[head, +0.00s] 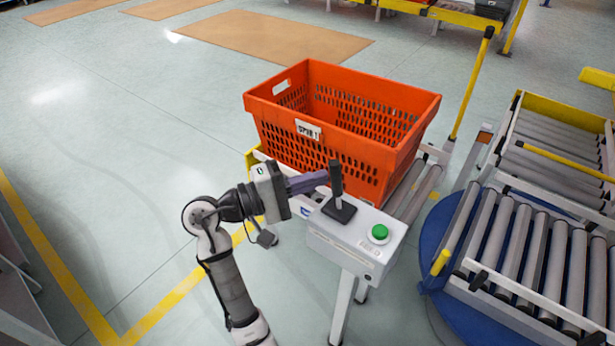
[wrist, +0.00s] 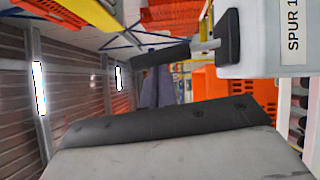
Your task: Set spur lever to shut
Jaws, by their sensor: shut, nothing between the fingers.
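The spur lever (head: 337,181) has a black grip on a thin stem and stands nearly upright from a black base plate on a white control box (head: 335,240). The lever also shows sideways in the wrist view (wrist: 163,54), beside the box's "SPUR 1" label (wrist: 294,25). My gripper (head: 321,179) is shut and empty, with its purple fingers pointing right at the lever's grip. The fingertips are at the left side of the grip; I cannot tell whether they touch it. In the wrist view the purple fingers (wrist: 156,88) are partly hidden by the grip.
A green button (head: 379,232) sits on the box right of the lever. An orange tote (head: 345,130) labelled "SPUR 1" stands on rollers just behind. A blue turntable (head: 470,310) with rollers lies at right.

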